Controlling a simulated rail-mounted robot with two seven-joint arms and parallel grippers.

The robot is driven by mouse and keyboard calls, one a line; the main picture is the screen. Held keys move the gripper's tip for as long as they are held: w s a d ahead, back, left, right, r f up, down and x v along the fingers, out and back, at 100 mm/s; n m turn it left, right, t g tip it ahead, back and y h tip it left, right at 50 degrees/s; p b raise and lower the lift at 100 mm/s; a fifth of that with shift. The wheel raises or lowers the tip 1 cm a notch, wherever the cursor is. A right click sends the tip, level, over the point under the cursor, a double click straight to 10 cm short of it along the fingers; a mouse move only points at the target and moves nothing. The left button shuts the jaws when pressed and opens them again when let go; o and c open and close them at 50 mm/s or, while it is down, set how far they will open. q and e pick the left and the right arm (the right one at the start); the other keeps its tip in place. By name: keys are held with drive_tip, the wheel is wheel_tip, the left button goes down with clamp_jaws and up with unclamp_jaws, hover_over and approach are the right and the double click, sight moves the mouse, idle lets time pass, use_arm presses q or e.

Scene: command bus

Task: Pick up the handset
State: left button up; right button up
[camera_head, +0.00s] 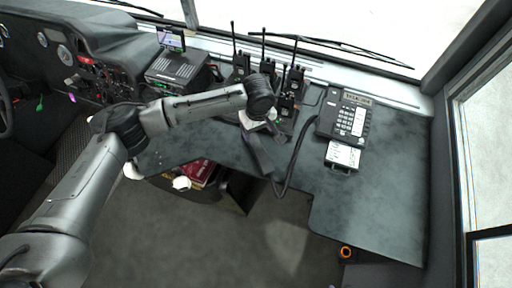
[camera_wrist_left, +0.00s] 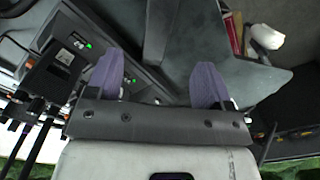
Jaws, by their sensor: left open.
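The black desk telephone (camera_head: 355,122) stands on the right part of the counter in the head view. Its dark handset (camera_head: 329,112) appears to lie along the left side of the phone. My left gripper (camera_head: 257,150) is over the counter, to the left of the phone and apart from it. The left wrist view shows its two purple-grey fingers (camera_wrist_left: 157,82) spread apart with nothing between them. The phone and handset do not show in the left wrist view. My right gripper is not in view.
Several upright radios (camera_head: 290,82) with antennas stand in chargers behind the gripper. A dark cord (camera_head: 292,155) curves between gripper and phone. A radio unit (camera_head: 180,68) stands at the back left. The counter (camera_head: 385,190) is clear right of the phone.

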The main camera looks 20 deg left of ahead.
sight(256, 145)
use_arm(q)
wheel_tip(256, 145, down, 8)
drive_tip(key=shift+r+p, duration=0.2)
drive_tip(key=shift+p, duration=0.15)
drive_tip(key=f, duration=0.2)
drive_tip(key=f+p, duration=0.1)
drive_tip(key=f, duration=0.1)
drive_tip(key=shift+w+a, duration=0.25)
drive_tip(key=shift+f, duration=0.65)
drive_tip(key=c, duration=1.2)
drive_tip(key=shift+r, duration=0.15)
